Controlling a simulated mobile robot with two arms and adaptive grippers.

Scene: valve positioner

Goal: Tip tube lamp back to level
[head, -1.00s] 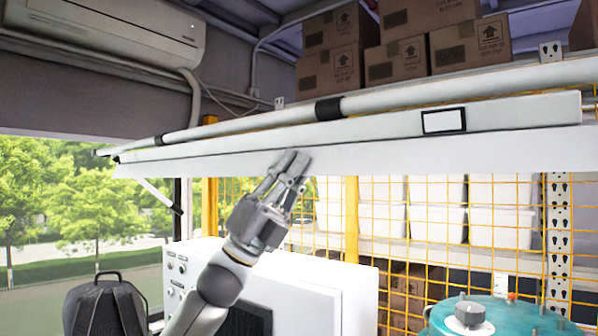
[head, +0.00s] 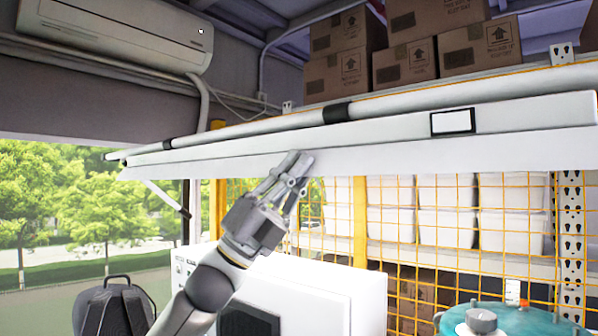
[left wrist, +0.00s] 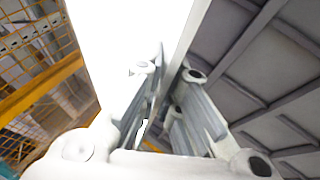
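The tube lamp (head: 400,128) is a long white fixture with a round tube (head: 255,127) along its top and dark bands on the tube. It spans the head view and slants, its left end lower in the picture than its right. My left gripper (head: 295,165) is at the lamp's lower edge, left of its middle, with the fingertips overlapping the white lower panel. In the left wrist view, the fingers (left wrist: 170,75) stand apart, and the white panel (left wrist: 120,45) runs up behind and between them. Contact cannot be made out. My right gripper is not in view.
Cardboard boxes (head: 404,62) sit on a high shelf behind the lamp. An air conditioner (head: 115,35) hangs at upper left. A yellow mesh (head: 400,255) and a white cabinet (head: 340,290) stand below. A teal drum (head: 510,322) is at lower right, a backpack (head: 112,305) at lower left.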

